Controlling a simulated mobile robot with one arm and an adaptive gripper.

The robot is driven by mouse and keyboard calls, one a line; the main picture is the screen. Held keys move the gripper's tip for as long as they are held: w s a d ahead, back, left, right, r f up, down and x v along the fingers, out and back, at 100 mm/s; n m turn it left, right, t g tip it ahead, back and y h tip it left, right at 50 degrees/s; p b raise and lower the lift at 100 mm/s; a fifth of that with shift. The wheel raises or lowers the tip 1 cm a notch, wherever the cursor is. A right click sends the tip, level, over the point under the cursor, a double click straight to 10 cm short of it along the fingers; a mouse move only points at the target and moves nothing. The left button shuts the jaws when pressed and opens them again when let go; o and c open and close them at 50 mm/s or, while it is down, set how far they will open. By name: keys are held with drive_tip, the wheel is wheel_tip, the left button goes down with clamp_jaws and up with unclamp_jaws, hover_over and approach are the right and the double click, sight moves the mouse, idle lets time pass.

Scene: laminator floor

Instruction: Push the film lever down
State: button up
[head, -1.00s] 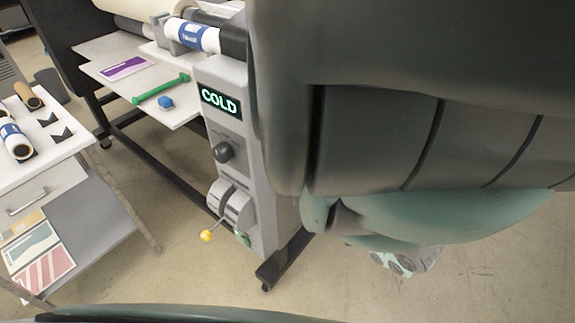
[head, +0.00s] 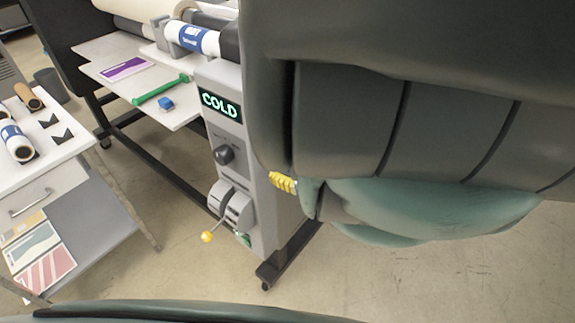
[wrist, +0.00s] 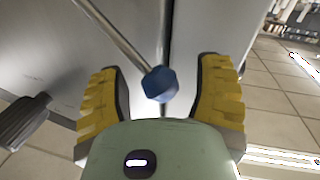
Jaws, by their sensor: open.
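A lever with a thin metal rod and a blue faceted knob (wrist: 160,84) shows in the wrist view, in front of a grey panel. The knob appears between the yellow fingers of my gripper (wrist: 161,70), which are apart with gaps on both sides; contact is not visible. In the head view one yellow finger (head: 284,182) shows beside the grey laminator post, and my arm hides the rest. A second lever with a yellow knob (head: 207,237) stands out from the front of the post, below the COLD display (head: 220,105). No readable label shows which is the film lever.
A dark round knob (head: 223,155) sits on the post, above the yellow-knobbed lever. A white shelf (head: 117,83) holds a green bar and a small blue object. A white side table (head: 62,150) stands at the left. Floor between is clear.

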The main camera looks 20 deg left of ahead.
clamp_jaws()
idle(0.6)
